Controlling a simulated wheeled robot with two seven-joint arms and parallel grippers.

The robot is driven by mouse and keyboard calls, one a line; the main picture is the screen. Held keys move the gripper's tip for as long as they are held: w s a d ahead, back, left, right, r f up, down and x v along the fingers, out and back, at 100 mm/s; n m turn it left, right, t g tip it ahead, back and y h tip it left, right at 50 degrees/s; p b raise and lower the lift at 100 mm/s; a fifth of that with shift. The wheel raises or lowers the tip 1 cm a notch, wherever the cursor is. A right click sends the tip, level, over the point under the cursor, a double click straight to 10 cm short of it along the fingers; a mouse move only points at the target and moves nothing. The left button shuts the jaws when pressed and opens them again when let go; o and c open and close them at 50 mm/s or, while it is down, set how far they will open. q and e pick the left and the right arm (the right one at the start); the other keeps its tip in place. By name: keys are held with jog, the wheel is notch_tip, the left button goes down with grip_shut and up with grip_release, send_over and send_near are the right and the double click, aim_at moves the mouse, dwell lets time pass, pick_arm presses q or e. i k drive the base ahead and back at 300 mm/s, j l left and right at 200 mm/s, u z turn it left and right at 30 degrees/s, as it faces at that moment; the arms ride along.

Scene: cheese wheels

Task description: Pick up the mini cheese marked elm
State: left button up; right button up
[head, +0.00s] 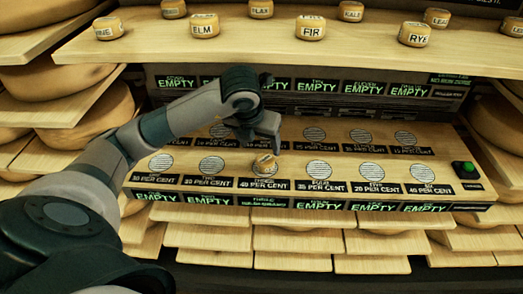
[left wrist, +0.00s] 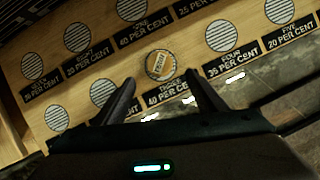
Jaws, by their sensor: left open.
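The mini cheese marked ELM (head: 204,26) sits on the upper wooden shelf, left of the middle, label facing me. Another mini cheese (head: 265,165) lies on the pad marked three, 40 per cent, on the lower board. Its label is too blurred to read surely; it also shows in the left wrist view (left wrist: 159,65). My left gripper (head: 264,148) is open and empty, just above and behind this cheese in the head view. In the left wrist view its two fingers (left wrist: 160,82) are spread, with the cheese showing beyond the gap between them. The ELM cheese is not in the left wrist view.
The upper shelf (head: 140,45) holds several other mini cheeses, including FIR (head: 311,28) and RYE (head: 414,34). The lower board (head: 448,150) has several bare striped pads and EMPTY displays. A green button (head: 465,169) is at its right end. Large cheese wheels (head: 65,125) flank it.

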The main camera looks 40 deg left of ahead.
aim_at(203, 25)
jog(key=u, duration=1.4)
